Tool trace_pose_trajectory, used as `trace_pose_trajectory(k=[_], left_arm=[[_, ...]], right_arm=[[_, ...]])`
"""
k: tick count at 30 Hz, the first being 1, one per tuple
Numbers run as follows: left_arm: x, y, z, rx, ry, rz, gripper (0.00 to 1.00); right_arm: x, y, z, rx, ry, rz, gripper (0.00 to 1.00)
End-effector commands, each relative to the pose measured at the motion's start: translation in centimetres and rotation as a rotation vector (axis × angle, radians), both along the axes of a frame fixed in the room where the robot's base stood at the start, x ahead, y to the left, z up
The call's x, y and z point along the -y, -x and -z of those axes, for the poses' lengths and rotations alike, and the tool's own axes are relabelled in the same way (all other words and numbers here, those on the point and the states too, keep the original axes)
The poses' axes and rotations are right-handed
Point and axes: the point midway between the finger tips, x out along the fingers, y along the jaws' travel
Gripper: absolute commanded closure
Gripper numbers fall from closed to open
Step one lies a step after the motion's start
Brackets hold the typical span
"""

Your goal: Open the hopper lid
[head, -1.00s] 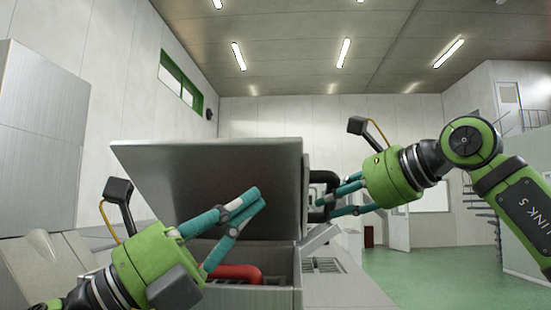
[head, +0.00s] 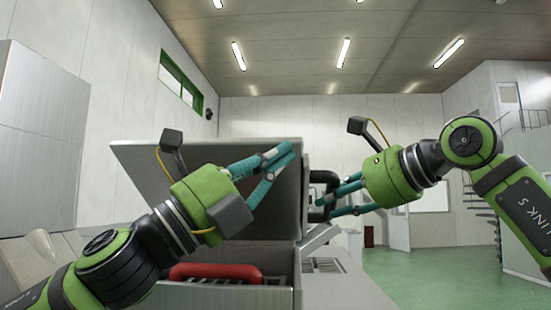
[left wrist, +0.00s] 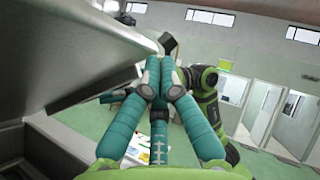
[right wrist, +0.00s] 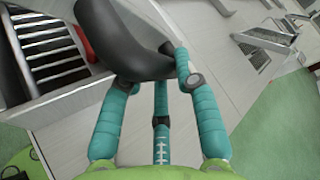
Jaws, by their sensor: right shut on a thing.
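The grey metal hopper lid (head: 276,215) stands raised and steep above the open hopper (head: 255,298). Its black handle (head: 327,178) is on the lid's right side and shows large in the right wrist view (right wrist: 125,42). My right gripper (head: 322,204) is shut on this handle, with its fingers around the handle's end. My left gripper (head: 287,157) is shut and empty, in front of the lid's inner face in the head view. In the left wrist view its fingertips (left wrist: 166,75) meet beside the lid's edge. I cannot tell whether they touch the lid.
A red bar (head: 215,271) lies over the dark grate in the hopper opening. A grey cabinet (head: 40,130) stands at the left. A flat metal surface (head: 340,292) with a vent lies right of the hopper. Green floor (head: 430,265) is open further right.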

Motion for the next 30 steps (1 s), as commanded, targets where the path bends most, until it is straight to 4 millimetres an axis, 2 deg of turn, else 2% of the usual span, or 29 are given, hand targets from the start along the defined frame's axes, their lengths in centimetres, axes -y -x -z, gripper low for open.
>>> trace_pose_trajectory(k=[6, 13, 14, 15, 30], left_arm=[[0.0, -0.8, -1.6, 0.002, 0.002, -0.002, 1.0], [-0.3, -1.0, -1.9, 0.001, 0.008, -0.008, 1.0], [-0.3, -1.0, -1.9, 0.001, 0.009, -0.009, 1.0], [-0.4, -1.0, -1.9, 0.001, 0.009, -0.009, 1.0], [-0.3, -0.9, -1.8, 0.002, 0.008, -0.008, 1.0]], right_arm=[[-0.2, 0.0, 0.3, -0.011, 0.003, -0.004, 1.0], [-0.4, 0.1, 0.5, -0.01, 0.009, -0.01, 1.0], [-0.5, 0.1, 0.5, -0.01, 0.01, -0.011, 0.64], [-0.5, 0.1, 0.5, -0.01, 0.01, -0.011, 0.57], [0.2, 0.3, 0.2, -0.007, 0.006, -0.003, 0.57]])
